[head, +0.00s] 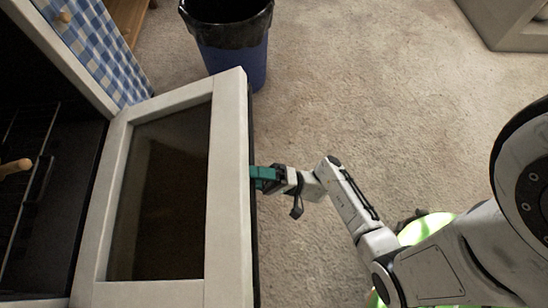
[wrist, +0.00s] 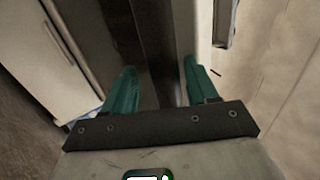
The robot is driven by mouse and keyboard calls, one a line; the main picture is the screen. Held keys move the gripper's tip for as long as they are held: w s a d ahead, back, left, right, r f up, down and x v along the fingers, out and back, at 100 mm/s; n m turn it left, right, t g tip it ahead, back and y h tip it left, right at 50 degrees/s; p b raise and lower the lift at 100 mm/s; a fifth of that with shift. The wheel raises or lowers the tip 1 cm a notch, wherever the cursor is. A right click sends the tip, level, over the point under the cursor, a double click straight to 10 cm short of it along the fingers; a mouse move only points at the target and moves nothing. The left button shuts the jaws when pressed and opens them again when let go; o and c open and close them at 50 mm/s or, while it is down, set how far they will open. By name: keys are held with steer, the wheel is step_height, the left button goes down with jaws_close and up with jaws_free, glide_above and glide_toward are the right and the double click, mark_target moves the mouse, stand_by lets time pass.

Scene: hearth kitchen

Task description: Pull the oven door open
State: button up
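The oven door (head: 229,190) is a pale frame around a dark glass pane (head: 165,195) in the head view. It is swung well down, with the dark oven cavity (head: 45,175) exposed on its left. My gripper (head: 262,173) is at the door's outer right edge, near its middle. In the wrist view, the teal fingers of my gripper (wrist: 158,85) stand apart, with a dark strip of the door area (wrist: 150,45) showing between them. The handle is not clearly visible, and I cannot tell whether the fingers touch the door.
A blue bin with a black liner (head: 228,35) stands close beyond the door's far corner. A blue checked cloth (head: 95,45) hangs at the upper left. A wire rack (head: 30,150) shows inside the oven. A pale cabinet (head: 510,25) is at the top right. Carpet (head: 370,90) between is clear.

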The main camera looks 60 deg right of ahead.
steer(key=v, duration=1)
steer(key=shift+d, duration=0.1)
